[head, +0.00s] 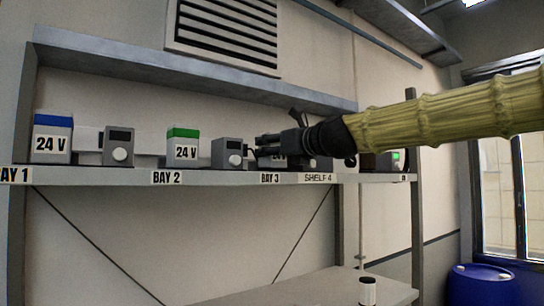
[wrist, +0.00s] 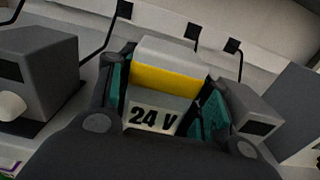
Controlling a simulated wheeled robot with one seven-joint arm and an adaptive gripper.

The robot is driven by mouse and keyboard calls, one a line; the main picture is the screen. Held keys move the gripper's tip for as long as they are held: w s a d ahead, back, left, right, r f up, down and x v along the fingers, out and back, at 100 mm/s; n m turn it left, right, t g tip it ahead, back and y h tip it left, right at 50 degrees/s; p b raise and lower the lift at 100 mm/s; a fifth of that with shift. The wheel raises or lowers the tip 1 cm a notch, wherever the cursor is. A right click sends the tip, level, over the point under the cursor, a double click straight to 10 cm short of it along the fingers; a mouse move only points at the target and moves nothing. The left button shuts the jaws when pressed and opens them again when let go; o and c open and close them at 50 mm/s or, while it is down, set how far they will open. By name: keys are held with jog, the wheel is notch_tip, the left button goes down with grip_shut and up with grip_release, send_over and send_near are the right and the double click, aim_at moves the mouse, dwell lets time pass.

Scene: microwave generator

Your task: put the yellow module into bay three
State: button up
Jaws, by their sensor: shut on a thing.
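The yellow module (wrist: 158,82) is a light grey box with a yellow band and a "24 V" label. In the wrist view it sits between the teal finger pads of my gripper (wrist: 163,103), which is shut on it. In the head view my gripper (head: 268,147) is at the shelf, above the "BAY 3" label (head: 270,178).
On the shelf (head: 215,178) stand a blue-topped module (head: 52,135) at bay 1 and a green-topped one (head: 183,146) at bay 2. Grey knob boxes (head: 118,146) (head: 227,153) stand between bays. An upper shelf (head: 190,80) runs above. A blue barrel (head: 482,284) is at lower right.

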jog(key=shift+w+a+f, duration=0.2)
jog(key=shift+w+a, duration=0.05)
jog(key=shift+w, duration=0.1)
jog(key=o, duration=1.1)
jog(key=shift+o, duration=0.8)
jog(key=shift+s+d, duration=0.1)
jog(key=shift+s+r, duration=0.1)
jog(key=shift+s, duration=0.05)
